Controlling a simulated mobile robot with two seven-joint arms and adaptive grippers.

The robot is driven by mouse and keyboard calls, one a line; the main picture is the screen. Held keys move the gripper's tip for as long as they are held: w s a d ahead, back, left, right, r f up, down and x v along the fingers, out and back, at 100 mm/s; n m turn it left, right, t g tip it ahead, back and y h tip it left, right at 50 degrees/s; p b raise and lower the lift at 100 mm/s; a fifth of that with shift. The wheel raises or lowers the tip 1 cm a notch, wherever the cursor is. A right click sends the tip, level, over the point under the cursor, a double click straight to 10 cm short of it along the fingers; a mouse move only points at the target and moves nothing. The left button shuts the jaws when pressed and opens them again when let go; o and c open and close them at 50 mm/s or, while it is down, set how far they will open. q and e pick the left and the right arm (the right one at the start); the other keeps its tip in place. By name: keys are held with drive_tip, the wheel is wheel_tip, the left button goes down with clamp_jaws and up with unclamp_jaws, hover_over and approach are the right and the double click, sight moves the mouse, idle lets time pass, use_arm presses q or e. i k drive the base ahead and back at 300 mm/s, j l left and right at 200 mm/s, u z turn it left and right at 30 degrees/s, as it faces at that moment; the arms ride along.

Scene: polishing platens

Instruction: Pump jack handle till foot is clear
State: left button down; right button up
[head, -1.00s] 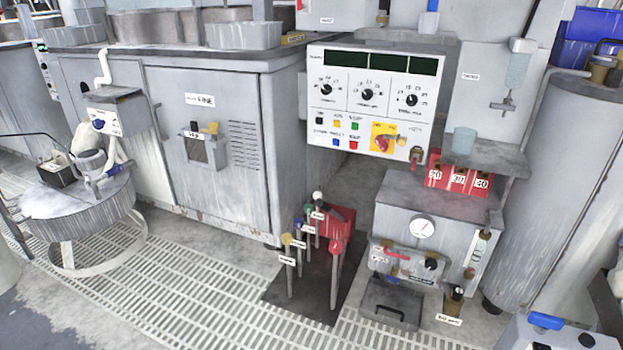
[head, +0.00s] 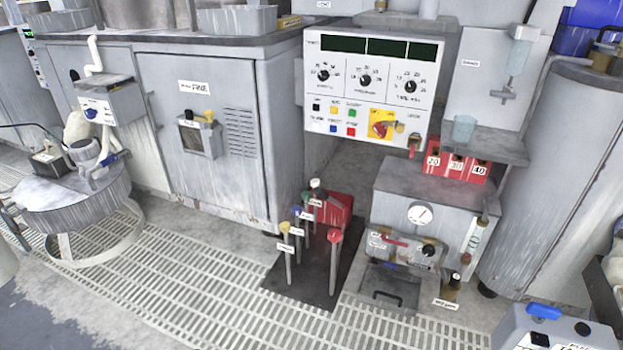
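Several upright levers with coloured knobs and small white tags stand on a dark floor plate (head: 296,283) at the lower middle of the head view. One lever has a yellow knob (head: 284,227) and another a red knob (head: 335,236). A red block (head: 336,207) sits behind them. I cannot tell which lever, if any, is the jack handle. The large grey cabinet (head: 205,150) stands behind, its lower right corner close to the levers. No foot can be made out clearly under it, nor any gap there. Neither of my grippers is in view.
A control panel (head: 372,90) with dials overhangs the levers. A grey unit with a gauge (head: 421,215) stands to their right, a grey cylinder (head: 555,190) farther right. A round stand (head: 75,190) is at left. Floor grating (head: 170,285) in front looks clear.

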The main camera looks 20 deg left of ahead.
sight(318, 192)
drive_tip(key=i+j+z, duration=0.15)
drive_tip(key=j, duration=0.2)
drive_tip(key=i+j+z, duration=0.1)
drive_tip(key=j, duration=0.3)
drive_tip(key=i+j+z, duration=0.15)
drive_tip(key=j, duration=0.25)
drive_tip(key=i+j+z, duration=0.1)
drive_tip(key=j, duration=0.3)
drive_tip(key=i+j+z, duration=0.15)
drive_tip(key=j, duration=0.25)
drive_tip(key=k, duration=0.05)
